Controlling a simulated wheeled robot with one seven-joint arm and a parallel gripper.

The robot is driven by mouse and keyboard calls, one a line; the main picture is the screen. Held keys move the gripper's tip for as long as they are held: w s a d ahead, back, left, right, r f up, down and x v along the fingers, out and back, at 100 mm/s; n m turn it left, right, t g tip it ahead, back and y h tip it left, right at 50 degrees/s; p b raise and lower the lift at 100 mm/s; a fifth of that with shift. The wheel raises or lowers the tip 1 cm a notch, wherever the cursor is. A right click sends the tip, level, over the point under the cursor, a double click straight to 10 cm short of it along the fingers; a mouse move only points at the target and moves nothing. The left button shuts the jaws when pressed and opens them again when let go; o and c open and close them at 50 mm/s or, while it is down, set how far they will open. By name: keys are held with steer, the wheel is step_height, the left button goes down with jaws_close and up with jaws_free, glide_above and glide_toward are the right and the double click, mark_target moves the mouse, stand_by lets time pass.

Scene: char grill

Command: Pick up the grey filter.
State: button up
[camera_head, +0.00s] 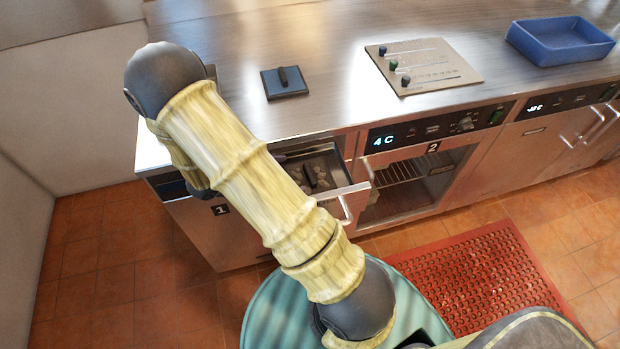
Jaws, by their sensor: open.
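A flat, dark grey square piece with a raised handle (285,82) lies on the steel counter; it may be the grey filter, but I cannot tell for sure. An open drawer (345,190) in the unit marked 1 holds pale lumps and a dark, narrow shape (312,178) that I cannot identify. My pale yellow arm crosses in front of the drawer and hides its left part. My forearm runs down behind my upper arm, near the counter's front left edge. My gripper is not clearly visible; my arm seems to hide it.
A control plate with several knobs (424,66) and an empty-looking blue tray (561,40) are on the counter. An opening with a wire rack (405,178) is under the label 2. A red perforated mat (465,285) lies on the tiled floor. The counter's left end is clear.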

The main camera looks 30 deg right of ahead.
mark_target(310, 173)
steer(key=shift+s+x, duration=0.15)
steer(key=shift+x, duration=1.15)
steer(key=shift+s+x, duration=0.15)
steer(key=shift+x, duration=1.15)
steer(key=shift+r, duration=0.15)
steer(key=c, duration=1.1)
steer(key=shift+o, duration=0.2)
steer(key=shift+r, duration=0.1)
